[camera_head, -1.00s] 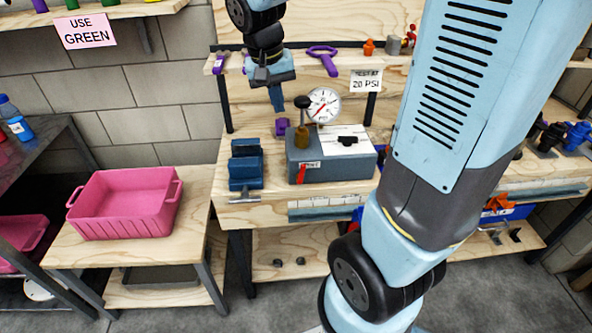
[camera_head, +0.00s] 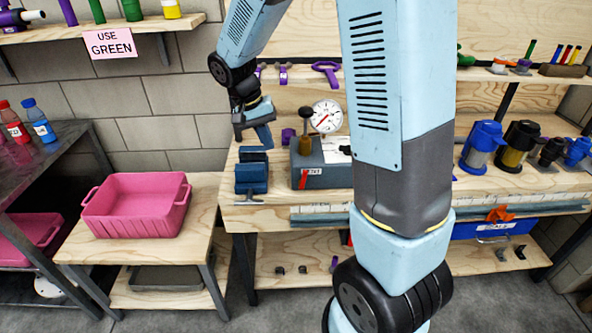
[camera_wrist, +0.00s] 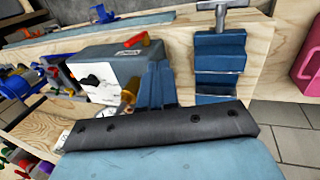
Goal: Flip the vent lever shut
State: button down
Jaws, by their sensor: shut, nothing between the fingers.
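The vent lever is a small red handle (camera_head: 303,180) on the front face of the grey test box (camera_head: 325,178), beside a white label. In the wrist view the red lever (camera_wrist: 136,41) sticks out at an angle from the box's edge. My gripper (camera_head: 270,146) is shut and empty. It hangs to the left of the test box, above the blue vise (camera_head: 251,182), apart from the lever. In the wrist view its blue fingers (camera_wrist: 158,82) lie between the box and the vise. The right end of the box is hidden behind my arm.
A pressure gauge (camera_head: 327,116) and a black-knobbed plunger (camera_head: 306,126) stand on the box. A pink bin (camera_head: 137,222) sits on a lower table at left. Blue and black filter housings (camera_head: 482,147) stand at right. A shelf with purple tools runs behind my gripper.

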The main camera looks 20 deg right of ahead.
jog(key=shift+d, duration=0.1)
send_near(303, 180)
jog(key=w+a+f, duration=0.1)
jog(key=a+f, duration=0.2)
jog(key=f, duration=0.2)
jog(key=shift+s+d+f, duration=0.15)
jog(key=shift+d, duration=0.45)
jog(key=shift+s+d+f, duration=0.1)
jog(key=shift+s+d, duration=0.1)
jog(key=shift+d, duration=0.45)
jog(key=shift+s+d+f, duration=0.15)
jog(key=shift+d, duration=0.45)
